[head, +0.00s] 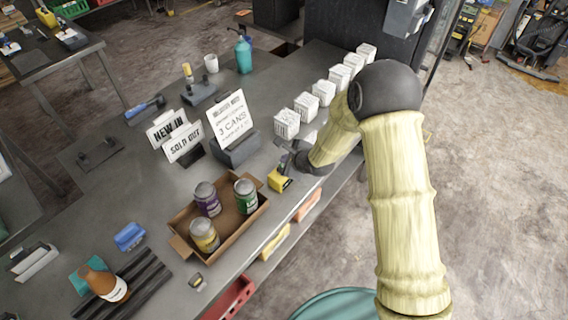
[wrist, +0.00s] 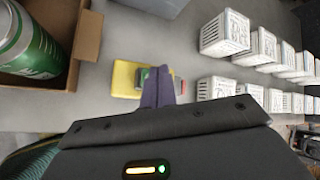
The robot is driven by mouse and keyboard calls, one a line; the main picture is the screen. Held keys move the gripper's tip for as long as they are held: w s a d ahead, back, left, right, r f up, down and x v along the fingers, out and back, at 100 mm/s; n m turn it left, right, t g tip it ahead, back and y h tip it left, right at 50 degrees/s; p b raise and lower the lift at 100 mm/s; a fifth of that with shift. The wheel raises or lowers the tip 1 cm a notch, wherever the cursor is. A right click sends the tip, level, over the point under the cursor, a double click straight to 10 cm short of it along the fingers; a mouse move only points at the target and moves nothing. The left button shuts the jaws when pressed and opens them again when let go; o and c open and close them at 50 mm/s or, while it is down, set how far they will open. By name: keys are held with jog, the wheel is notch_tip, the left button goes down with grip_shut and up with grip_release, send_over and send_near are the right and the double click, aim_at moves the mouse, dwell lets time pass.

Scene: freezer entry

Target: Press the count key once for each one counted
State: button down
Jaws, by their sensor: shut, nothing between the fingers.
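A small yellow device (head: 279,181), which looks like the counter, lies on the grey counter top right of the open cardboard box. In the wrist view the yellow device (wrist: 127,79) has a grey-green part partly hidden behind my fingers. My gripper (head: 290,165) is shut and empty, its fingertips over or beside the device; contact cannot be told. The shut fingers also show in the wrist view (wrist: 157,84). The cardboard box (head: 179,247) holds a purple can (head: 207,198), a green can (head: 246,195) and a yellow can (head: 204,235). The count key itself is not clear.
A sign reading "3 CANS" (head: 230,118) stands behind the box, beside "NEW IN" (head: 167,129) and "SOLD OUT" (head: 184,144) cards. Several white cubes (head: 287,123) line the counter's right edge. A brown bottle (head: 105,282) lies at the lower left.

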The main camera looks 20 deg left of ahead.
jog(key=shift+f+b, duration=0.3)
jog(key=shift+f, duration=0.2)
dwell(0.5)
jog(key=shift+r, duration=0.1)
jog(key=shift+r+p, duration=0.7)
jog(key=shift+r, duration=0.15)
notch_tip(320, 180, up, 5)
jog(key=p, duration=0.3)
dwell(0.4)
dwell(2.5)
